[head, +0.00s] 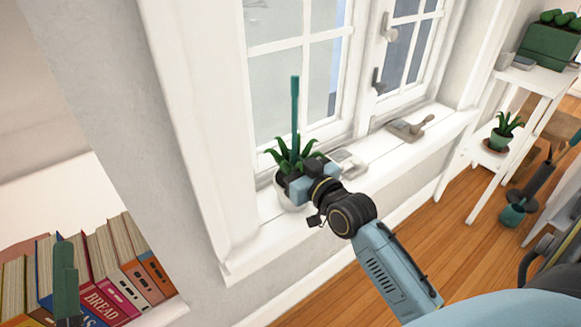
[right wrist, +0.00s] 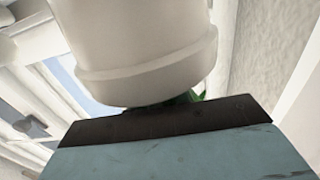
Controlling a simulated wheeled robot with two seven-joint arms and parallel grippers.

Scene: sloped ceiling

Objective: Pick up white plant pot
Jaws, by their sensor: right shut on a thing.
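The white plant pot (head: 291,198) is at the left end of the white window sill in the head view, holding a green spiky plant (head: 287,155). A thin teal stick (head: 294,112) stands up among the leaves. My right gripper (head: 308,186) is shut on the pot, near its rim on the right side, and hides part of it. In the right wrist view the pot (right wrist: 140,45) fills the upper middle, with a bit of green beyond its rim. I cannot tell whether its base touches the sill. My left gripper is not in view.
A grey-white object (head: 347,163) lies just right of the pot, and a brush-like tool (head: 408,128) lies farther along the sill (head: 385,150). The window frame (head: 300,40) is close behind. Books (head: 105,275) stand lower left. A white plant stand (head: 530,77) is at right.

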